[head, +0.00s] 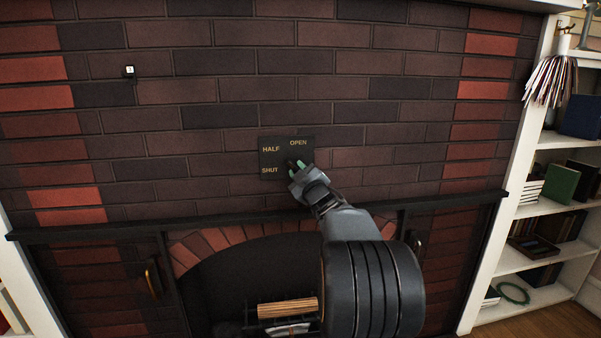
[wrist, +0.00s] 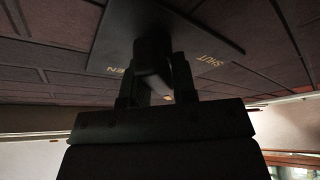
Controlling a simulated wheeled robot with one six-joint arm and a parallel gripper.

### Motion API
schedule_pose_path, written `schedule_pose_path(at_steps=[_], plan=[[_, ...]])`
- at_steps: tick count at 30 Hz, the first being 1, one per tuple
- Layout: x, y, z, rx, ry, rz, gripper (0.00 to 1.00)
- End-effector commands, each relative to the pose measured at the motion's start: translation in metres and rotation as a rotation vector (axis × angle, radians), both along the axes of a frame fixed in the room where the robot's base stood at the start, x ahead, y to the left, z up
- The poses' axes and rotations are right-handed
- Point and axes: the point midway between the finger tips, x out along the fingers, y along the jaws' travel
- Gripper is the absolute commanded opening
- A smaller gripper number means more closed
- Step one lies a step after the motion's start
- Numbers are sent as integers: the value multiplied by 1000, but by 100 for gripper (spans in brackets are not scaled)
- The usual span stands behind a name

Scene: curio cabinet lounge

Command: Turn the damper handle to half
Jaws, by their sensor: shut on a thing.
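The damper plate (head: 267,140) is a dark panel on the brick chimney face, marked HALF at left, OPEN at upper right and SHUT at lower left. My gripper (head: 296,168) is at the plate's lower right and hides part of it. In the wrist view the dark damper handle (wrist: 152,52) stands out from the plate (wrist: 205,32), and my gripper (wrist: 155,80) is shut on it, one finger on each side. SHUT and the end of OPEN show there; HALF is out of sight. I cannot tell which mark the handle points to.
A dark mantel ledge (head: 100,228) runs below the plate, above the arched firebox with a log grate (head: 287,308). A small white-faced switch (head: 129,71) is on the bricks at upper left. A white bookshelf (head: 540,222) stands at right. The bricks around the plate are clear.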

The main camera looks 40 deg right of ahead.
Motion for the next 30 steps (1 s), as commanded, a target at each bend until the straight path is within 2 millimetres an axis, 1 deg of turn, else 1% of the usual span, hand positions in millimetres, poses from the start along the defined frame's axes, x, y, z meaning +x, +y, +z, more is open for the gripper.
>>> schedule_pose_path(at_steps=[1,11,12,17,25,28,30], plan=[[-1,1,8,-8,-16,3,2],[-1,1,8,-7,-17,2,2],[-1,1,8,-7,-17,2,29],[-1,0,6,-5,-12,1,44],[-2,0,3,-3,-6,-1,45],[-10,1,1,-4,-7,-2,45],[-19,2,-1,-4,-6,-1,45]])
